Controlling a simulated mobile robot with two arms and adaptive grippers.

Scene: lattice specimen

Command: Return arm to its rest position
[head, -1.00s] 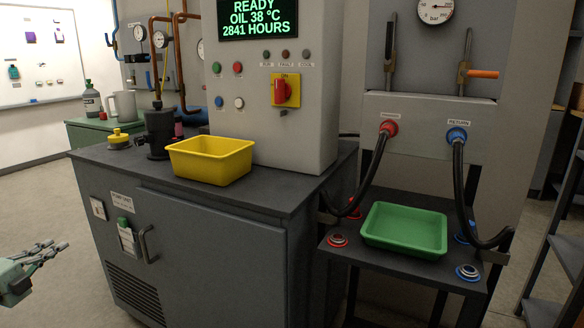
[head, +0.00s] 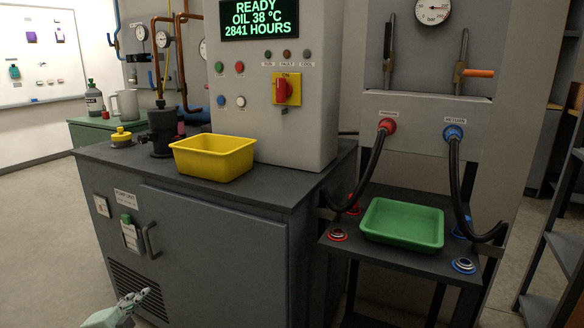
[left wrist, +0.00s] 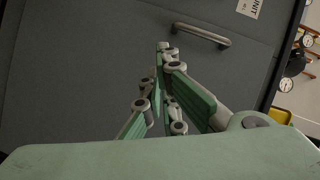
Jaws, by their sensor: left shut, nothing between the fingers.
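My left gripper (head: 146,293) is at the bottom left of the head view, low in front of the grey cabinet's vent slots. Its fingers are together and hold nothing. In the left wrist view my left gripper (left wrist: 165,48) points at the grey cabinet door (left wrist: 80,70), with the door handle (left wrist: 202,34) above and to the right of the fingertips. I see no contact with the door. My right gripper is in neither view.
The grey cabinet (head: 215,250) carries a yellow bin (head: 213,160) on its top. A side shelf at right holds a green tray (head: 402,223), with black hoses (head: 371,170) hanging beside it. Open floor (head: 40,240) lies left of the cabinet.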

